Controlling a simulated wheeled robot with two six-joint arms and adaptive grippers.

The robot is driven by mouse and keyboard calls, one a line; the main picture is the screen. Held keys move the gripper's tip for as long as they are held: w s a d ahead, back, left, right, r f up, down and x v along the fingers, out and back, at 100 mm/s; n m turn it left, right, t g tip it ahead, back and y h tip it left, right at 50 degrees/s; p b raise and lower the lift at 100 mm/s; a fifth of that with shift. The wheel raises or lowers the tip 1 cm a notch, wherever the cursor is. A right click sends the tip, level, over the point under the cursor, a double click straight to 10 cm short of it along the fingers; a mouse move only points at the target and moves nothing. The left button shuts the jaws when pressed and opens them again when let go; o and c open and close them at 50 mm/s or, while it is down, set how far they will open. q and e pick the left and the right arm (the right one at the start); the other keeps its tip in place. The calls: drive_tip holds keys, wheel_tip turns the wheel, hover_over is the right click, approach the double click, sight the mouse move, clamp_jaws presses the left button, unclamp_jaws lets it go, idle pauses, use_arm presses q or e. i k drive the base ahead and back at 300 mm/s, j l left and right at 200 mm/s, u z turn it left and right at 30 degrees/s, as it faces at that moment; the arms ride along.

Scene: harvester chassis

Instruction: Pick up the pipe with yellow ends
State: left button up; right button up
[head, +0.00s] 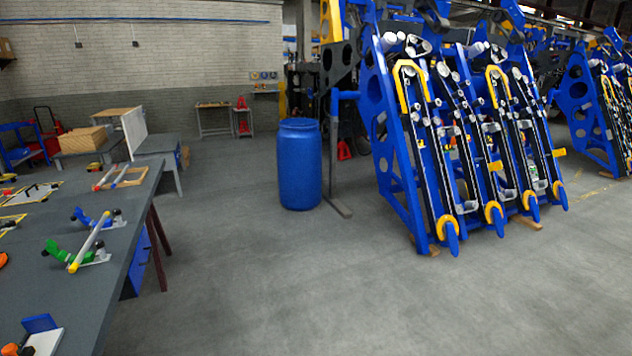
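A light grey pipe (89,243) with yellow ends lies on the workbench (120,258) at the left of the head view. Its near end and far end both show yellow. It lies slanted, resting across or beside a green clamp-like fixture (62,252) near its close end and a blue one (84,217) near its far end. I cannot tell exactly how the fixtures touch it. Neither of my grippers is in view.
A wooden frame (125,178) with a stick lies farther back on the bench. A blue barrel (299,165) stands on the floor mid-view. The large blue harvester chassis (392,170) with yellow parts fills the right.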

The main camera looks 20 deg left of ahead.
sight(74, 267)
drive_tip(key=i+j+u, duration=0.2)
drive_tip(key=u, duration=0.3)
drive_tip(key=i+u, duration=0.7)
drive_tip(key=u, duration=0.25)
drive_tip(key=i+l+u, duration=0.1)
drive_tip(key=i+u, duration=0.2)
drive_tip(key=u, duration=0.15)
drive_tip(key=i+l+u, duration=0.25)
drive_tip(key=u, duration=0.25)
drive_tip(key=i+l+u, duration=0.2)
drive_tip(key=l+u, duration=0.25)
drive_tip(key=j, duration=0.1)
